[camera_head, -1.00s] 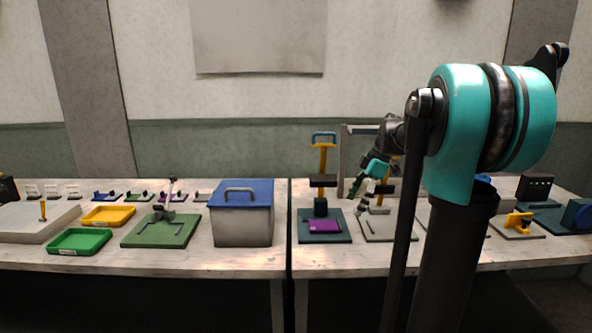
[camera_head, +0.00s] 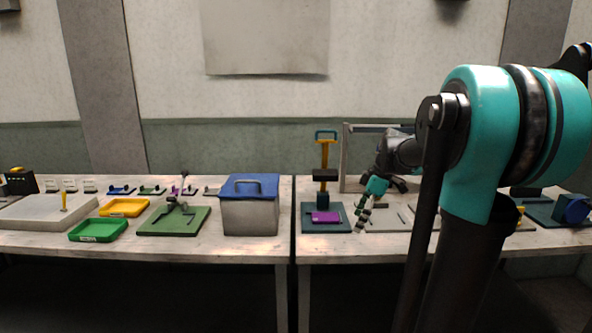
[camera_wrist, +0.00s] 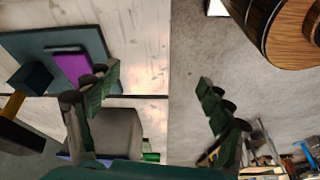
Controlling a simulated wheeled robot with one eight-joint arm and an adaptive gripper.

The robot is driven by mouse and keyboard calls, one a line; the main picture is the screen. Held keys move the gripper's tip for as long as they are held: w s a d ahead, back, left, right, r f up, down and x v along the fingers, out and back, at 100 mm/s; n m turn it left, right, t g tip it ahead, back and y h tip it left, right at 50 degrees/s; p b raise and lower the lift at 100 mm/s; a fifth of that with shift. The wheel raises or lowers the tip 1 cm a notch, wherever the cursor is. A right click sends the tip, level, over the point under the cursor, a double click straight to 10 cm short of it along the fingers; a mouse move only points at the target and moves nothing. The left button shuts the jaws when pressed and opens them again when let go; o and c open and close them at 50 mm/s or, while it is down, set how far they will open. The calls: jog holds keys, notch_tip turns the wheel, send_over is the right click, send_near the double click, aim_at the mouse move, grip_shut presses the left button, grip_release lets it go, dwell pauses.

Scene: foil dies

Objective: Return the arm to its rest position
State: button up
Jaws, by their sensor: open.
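My gripper (camera_head: 362,217) hangs above the right table in the head view, just right of the teal press base with the purple block. In the wrist view my gripper (camera_wrist: 157,92) shows two dark green fingers spread wide apart, with nothing between them. Behind the fingers lie the pale tabletop and the grey floor. My black and teal arm fills the right side of the head view and hides part of the right table.
The press (camera_head: 325,176) with its purple block (camera_head: 325,217) stands left of my gripper. A blue-lidded box (camera_head: 249,215), a green tray (camera_head: 97,230), a yellow tray (camera_head: 124,208) and a green fixture (camera_head: 160,222) stand on the left table. A grey frame (camera_head: 346,160) stands behind my gripper.

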jog(key=s+f+m+t+h, duration=0.3)
jog(key=s+f+m, duration=1.2)
jog(key=s+f, duration=0.3)
jog(key=shift+s+t+h, duration=0.3)
jog(key=shift+s+h, duration=0.1)
jog(key=shift+s, duration=0.2)
